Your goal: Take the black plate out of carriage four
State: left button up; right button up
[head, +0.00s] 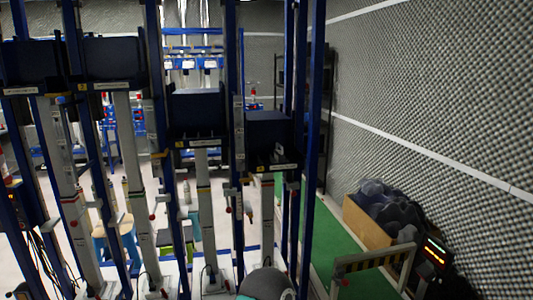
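Several dark blue box-like carriages hang on upright grey columns in a blue frame. The rightmost one, which by order looks like carriage four (268,132), sits lowest, with a white label strip below its front edge. The label is too small to read. A small dark shape shows at its front, but I cannot tell whether it is the black plate. The other carriages are at the far left (30,62), the second place (113,58) and the third place (196,108). Neither of my grippers is clearly in view.
Blue uprights (312,120) stand close beside the rightmost carriage. On the right are a green floor strip (335,255), a low striped barrier (375,262) and a wooden box (368,222) of dark lumps. A grey foam wall (440,90) closes off the right side.

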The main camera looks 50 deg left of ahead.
aim_at(279, 157)
jog(key=u, duration=0.45)
jog(key=i, duration=1.25)
jog(key=u, duration=1.4)
jog(key=i, duration=0.95)
jog(key=u, duration=0.65)
